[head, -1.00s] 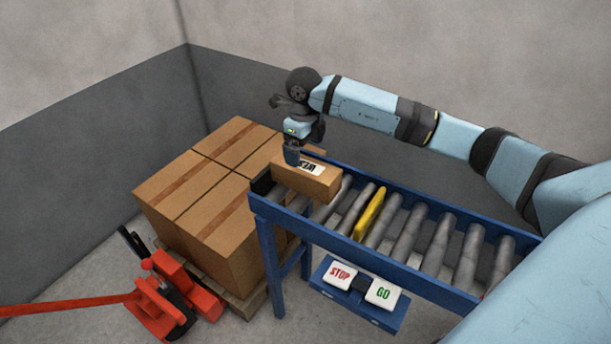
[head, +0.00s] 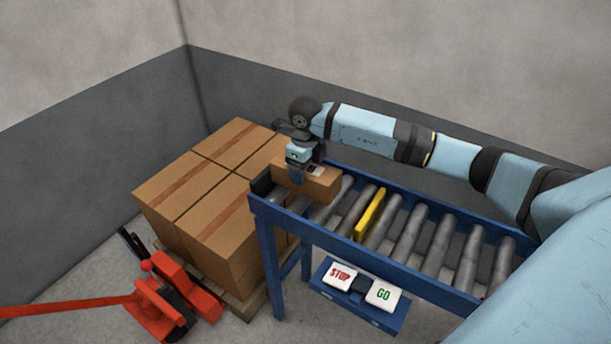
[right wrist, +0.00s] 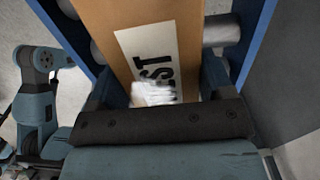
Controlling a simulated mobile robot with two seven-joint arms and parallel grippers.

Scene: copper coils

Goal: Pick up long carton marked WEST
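The long brown carton (head: 322,188) lies on the left end of the roller conveyor. A white label on its top shows in the right wrist view, where I read "EST"; a pale, blurred patch covers the first letter. My right gripper (head: 296,172) is down at the carton. One finger stands in front of its near long side in the head view. In the right wrist view (right wrist: 162,88) the fingers straddle the carton (right wrist: 187,15), one along each side. Whether they press on it cannot be told.
Large taped cartons (head: 190,195) on a wooden pallet (head: 243,304) stand just left of the conveyor (head: 400,274). A yellow piece (head: 369,215) sits between rollers. STOP (head: 341,275) and GO (head: 383,293) buttons are below. A red pallet jack (head: 160,305) stands front left.

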